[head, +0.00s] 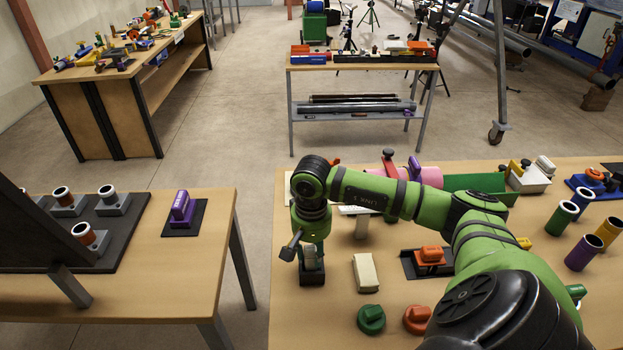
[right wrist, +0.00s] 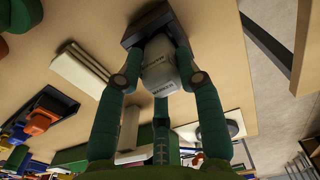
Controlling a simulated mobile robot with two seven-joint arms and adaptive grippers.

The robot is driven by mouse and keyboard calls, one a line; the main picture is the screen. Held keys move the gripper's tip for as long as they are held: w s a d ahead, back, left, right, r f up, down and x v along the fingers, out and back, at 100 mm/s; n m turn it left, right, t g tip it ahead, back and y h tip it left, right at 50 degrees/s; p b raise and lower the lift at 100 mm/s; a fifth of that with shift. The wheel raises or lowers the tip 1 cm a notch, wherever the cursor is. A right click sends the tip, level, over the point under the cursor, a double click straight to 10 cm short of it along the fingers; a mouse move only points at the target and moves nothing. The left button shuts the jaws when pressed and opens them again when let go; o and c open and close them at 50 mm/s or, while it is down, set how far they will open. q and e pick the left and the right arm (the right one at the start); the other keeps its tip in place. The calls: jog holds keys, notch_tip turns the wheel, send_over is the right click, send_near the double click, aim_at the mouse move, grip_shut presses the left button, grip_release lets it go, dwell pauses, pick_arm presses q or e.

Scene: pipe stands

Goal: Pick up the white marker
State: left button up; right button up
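The white marker (right wrist: 158,66) shows in the right wrist view as a short white cylinder with dark lettering, near end toward the camera. Its far end is at a black block (right wrist: 148,20) on the table. My right gripper (right wrist: 160,55) has green fingers on both sides of the marker, tips close to it; whether they press on it is unclear. In the head view my right gripper (head: 306,258) points down at the front left of the right table, over the black block (head: 312,278), partly hiding the marker. My left gripper is not in view.
On the right table (head: 315,325), a cream block (head: 365,272) lies right of the gripper, with green (head: 371,319) and orange (head: 416,318) knobs nearer the front. An orange part on a black base (head: 430,258) is farther right. A gap separates the left table (head: 170,270).

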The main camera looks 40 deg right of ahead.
jog(key=shift+c, duration=1.2)
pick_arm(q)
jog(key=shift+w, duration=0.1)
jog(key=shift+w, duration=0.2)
